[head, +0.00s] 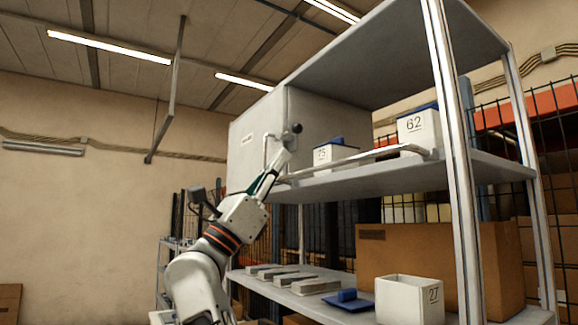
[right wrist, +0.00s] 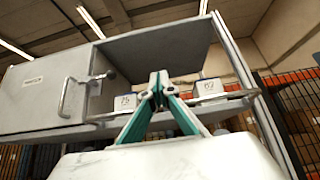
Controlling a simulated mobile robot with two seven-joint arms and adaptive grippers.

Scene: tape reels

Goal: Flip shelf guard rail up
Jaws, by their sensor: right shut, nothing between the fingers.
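The guard rail (head: 365,158) is a thin white bar running along the front edge of the upper shelf (head: 400,178). It sits low, near the level of the shelf board, with a bent right end. It also shows in the right wrist view (right wrist: 231,95), passing behind my fingers. My right gripper (head: 284,160) has teal fingers and reaches up near the rail's left end, in front of the grey cabinet. In the right wrist view my right gripper (right wrist: 159,82) is shut and empty. I cannot tell whether it touches the rail. My left gripper is out of view.
A grey cabinet (head: 245,128) with a handle (head: 267,150) and dark knob (head: 297,128) adjoins the shelf's left side. Bins marked 75 (head: 322,156) and 62 (head: 414,124) stand behind the rail. A metal post (head: 452,130) stands at the right. Bin 27 (head: 409,300) is below.

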